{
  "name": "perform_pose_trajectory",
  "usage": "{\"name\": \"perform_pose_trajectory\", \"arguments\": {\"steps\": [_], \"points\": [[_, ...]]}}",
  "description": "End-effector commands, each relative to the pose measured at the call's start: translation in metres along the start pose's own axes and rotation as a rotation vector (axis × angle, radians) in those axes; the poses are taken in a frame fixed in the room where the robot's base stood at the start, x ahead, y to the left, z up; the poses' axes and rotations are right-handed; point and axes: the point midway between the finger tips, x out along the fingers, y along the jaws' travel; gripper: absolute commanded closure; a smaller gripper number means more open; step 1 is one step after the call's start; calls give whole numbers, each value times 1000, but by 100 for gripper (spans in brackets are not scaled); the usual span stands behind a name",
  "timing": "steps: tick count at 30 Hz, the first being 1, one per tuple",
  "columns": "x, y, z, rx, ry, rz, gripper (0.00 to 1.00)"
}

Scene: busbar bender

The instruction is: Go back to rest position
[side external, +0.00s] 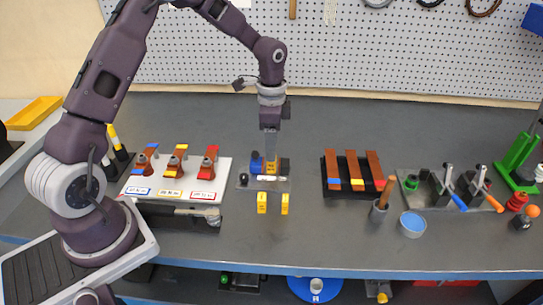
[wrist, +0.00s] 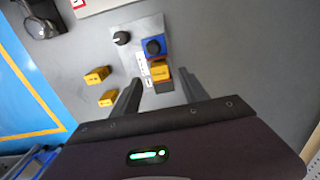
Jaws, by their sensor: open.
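My gripper (side external: 270,152) points straight down over the small bender plate (side external: 246,183) at the middle of the bench. Its fingers are open in the wrist view (wrist: 159,78), one on each side of a yellow block (wrist: 161,73) on that plate; no held object shows between them. A blue block with a black knob (wrist: 153,46) sits beside the yellow block, and another black knob (wrist: 121,38) stands on the plate. The side view does not clearly show the gap between fingertips and blocks.
Two loose yellow blocks (side external: 262,203) (side external: 285,203) lie in front of the plate. A white board (side external: 147,185) with three copper pieces is at left. A black rack (side external: 331,168) with three bars, a grey cup (side external: 378,211), a bowl (side external: 413,223) and lever clamps (side external: 475,187) are at right.

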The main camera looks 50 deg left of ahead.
Motion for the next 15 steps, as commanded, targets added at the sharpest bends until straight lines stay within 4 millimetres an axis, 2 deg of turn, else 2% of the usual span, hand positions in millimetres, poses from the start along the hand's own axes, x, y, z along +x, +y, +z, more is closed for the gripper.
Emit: {"name": "perform_pose_trajectory", "arguments": {"steps": [2, 4, 5, 7, 9, 12, 15], "points": [[-10, 1, 0, -2, 0, -4, 48], [-30, 6, 2, -19, -1, -28, 48], [-43, 12, 4, -36, 0, -47, 48], [-84, 34, 12, -99, 6, -106, 48], [-126, 64, 28, -193, 31, -170, 48], [-173, 114, 56, -347, 104, -238, 48], [-200, 165, 87, -502, 213, -267, 48]]}}
